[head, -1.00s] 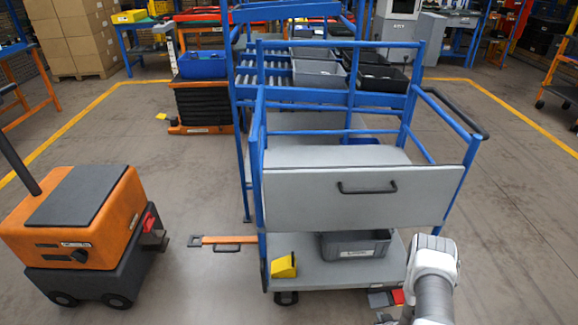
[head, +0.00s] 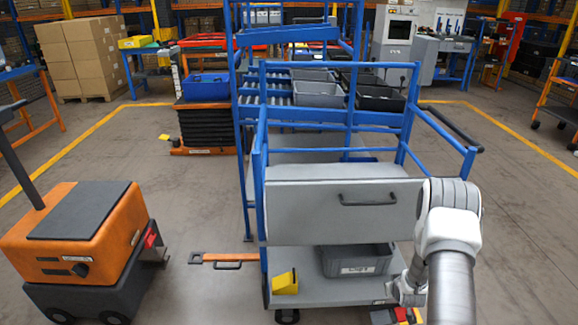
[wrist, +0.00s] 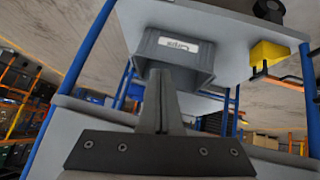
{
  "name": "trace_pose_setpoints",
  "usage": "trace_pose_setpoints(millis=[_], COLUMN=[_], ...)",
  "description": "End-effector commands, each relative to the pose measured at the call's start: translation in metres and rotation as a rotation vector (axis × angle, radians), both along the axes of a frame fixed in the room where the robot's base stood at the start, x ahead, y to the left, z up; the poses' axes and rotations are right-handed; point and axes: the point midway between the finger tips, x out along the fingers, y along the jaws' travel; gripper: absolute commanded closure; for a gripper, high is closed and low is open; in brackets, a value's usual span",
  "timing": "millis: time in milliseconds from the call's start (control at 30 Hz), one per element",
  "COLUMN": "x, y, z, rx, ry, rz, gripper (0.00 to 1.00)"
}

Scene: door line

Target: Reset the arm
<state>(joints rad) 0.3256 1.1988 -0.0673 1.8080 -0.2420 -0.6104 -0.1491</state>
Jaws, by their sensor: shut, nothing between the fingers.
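My white and grey arm rises at the lower right of the head view, in front of the cart's right side. My gripper (wrist: 160,76) is shut and empty in the wrist view, its fingers together and overlapping the grey bin in the picture. In the head view the arm's end hangs low by the cart's lower right corner, and its fingers are hard to make out. The blue-framed cart (head: 330,292) has a grey front panel with a black handle (head: 367,198). I cannot tell whether the gripper touches anything.
A grey bin (head: 355,262) and a yellow block (head: 285,283) sit on the cart's lower shelf. An orange and black wheeled machine (head: 85,240) stands at the left. An orange-handled tool (head: 225,258) lies on the floor. Open floor (head: 530,230) lies to the right.

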Motion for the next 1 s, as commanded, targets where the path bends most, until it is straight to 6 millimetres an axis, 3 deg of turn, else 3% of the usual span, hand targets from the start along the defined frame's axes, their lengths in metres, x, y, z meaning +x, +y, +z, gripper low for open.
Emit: trace_pose_setpoints(millis=[33,200,467,767,1000], x=[0.008,0.02,0.015,-0.023,-0.074], y=[0.002,0.011,0.036,0.073,0.105], z=[0.02,0.083,0.174,0.265,0.323], rx=[-0.003,-0.003,0.012,0.042,0.073], ry=[-0.002,0.018,0.047,0.079,0.105], rz=[-0.004,-0.019,-0.043,-0.061,-0.066], gripper=[1.0,1.0,1.0,1.0,1.0])
